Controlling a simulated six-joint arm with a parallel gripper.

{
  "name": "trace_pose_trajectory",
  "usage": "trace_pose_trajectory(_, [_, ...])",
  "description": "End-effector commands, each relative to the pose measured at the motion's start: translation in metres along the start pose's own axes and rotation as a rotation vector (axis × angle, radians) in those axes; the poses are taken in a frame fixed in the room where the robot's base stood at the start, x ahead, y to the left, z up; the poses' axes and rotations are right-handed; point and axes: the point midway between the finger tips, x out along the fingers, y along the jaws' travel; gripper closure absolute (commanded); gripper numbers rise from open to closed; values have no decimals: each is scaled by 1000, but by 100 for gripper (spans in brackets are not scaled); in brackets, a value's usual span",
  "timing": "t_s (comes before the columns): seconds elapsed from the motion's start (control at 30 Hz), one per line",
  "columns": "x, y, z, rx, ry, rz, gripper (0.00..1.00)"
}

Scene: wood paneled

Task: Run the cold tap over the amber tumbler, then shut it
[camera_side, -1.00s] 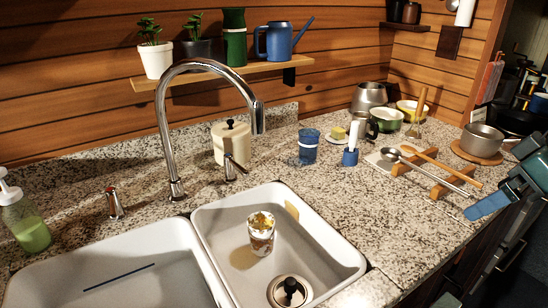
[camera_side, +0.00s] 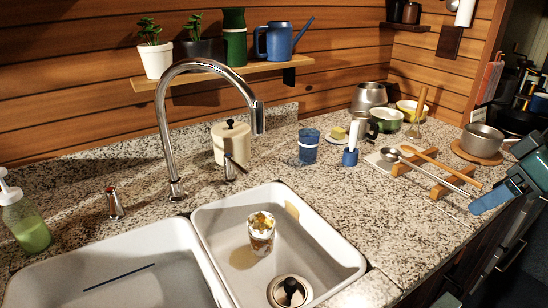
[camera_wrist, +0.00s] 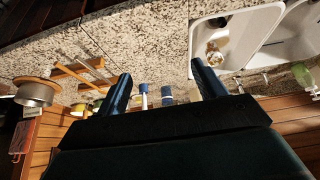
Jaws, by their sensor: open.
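The amber tumbler (camera_side: 261,233), mottled amber and white, stands in the right sink basin (camera_side: 325,250), behind the drain. It also shows in the wrist view (camera_wrist: 215,50). The chrome tap (camera_side: 163,130) arches over the sink, its spout head (camera_side: 258,118) above the basin; I see no water stream. A small lever (camera_side: 233,168) stands right of the tap's base, and a short handle with a reddish mark (camera_side: 114,204) stands left of it. I cannot tell which is cold. My gripper (camera_wrist: 164,84) is open and empty, at the counter's right edge, far from tap and tumbler.
A spoon rest with utensils (camera_side: 425,165) and a saucepan (camera_side: 482,141) are near my gripper. The counter right of the basin is clear.

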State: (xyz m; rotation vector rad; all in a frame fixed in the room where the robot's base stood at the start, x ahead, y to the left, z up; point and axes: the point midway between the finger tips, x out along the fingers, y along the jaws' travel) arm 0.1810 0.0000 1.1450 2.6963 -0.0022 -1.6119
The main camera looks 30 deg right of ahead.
Motion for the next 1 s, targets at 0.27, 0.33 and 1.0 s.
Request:
trace_pose_trajectory(0.27, [12, 2, -29, -3, 20, 20, 64])
trace_pose_trajectory(0.33, [17, 2, -43, -5, 31, 31, 64])
trace_pose_trajectory(1.0, [105, -19, -174, -125, 191, 225, 64])
